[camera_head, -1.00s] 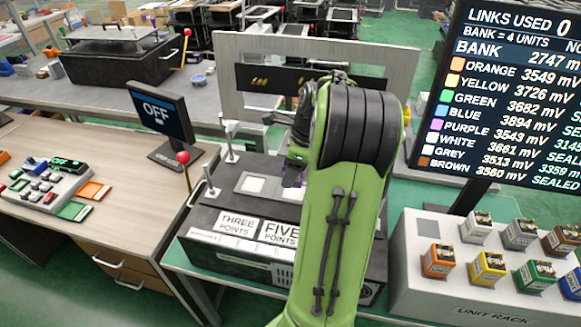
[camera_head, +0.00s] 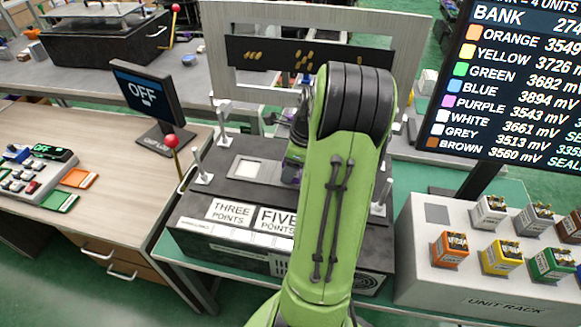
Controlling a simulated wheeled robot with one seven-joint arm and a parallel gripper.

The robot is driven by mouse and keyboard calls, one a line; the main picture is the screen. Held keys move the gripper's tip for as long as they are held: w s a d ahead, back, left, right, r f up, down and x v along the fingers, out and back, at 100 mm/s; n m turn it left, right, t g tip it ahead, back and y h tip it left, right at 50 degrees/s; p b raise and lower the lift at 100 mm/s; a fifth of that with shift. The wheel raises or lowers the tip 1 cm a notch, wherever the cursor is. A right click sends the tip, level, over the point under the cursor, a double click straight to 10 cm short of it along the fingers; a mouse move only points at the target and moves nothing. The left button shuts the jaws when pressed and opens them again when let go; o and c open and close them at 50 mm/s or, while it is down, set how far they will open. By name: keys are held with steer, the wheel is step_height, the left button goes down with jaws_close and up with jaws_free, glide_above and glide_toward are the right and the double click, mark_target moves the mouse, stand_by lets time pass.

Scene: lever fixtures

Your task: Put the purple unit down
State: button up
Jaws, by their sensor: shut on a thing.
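My gripper (camera_head: 293,155) is mostly hidden behind my green forearm and is shut on the unit. The black fixture box (camera_head: 190,245) carries "THREE POINTS" and "FIVE POINTS" labels. One pale square pad (camera_head: 247,168) on its top is in clear view, left of the unit. I cannot tell whether the unit touches the box top.
The unit rack (camera_head: 420,265) at right holds several coloured units and has an empty square spot (camera_head: 437,214) at its back left. A red-knobbed lever (camera_head: 171,141) and an "OFF" screen (camera_head: 147,92) stand left of the box. A grey frame (camera_head: 215,60) rises behind.

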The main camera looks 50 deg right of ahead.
steer(key=shift+f, duration=0.1)
steer(key=o, duration=1.1)
steer(key=shift+o, duration=0.2)
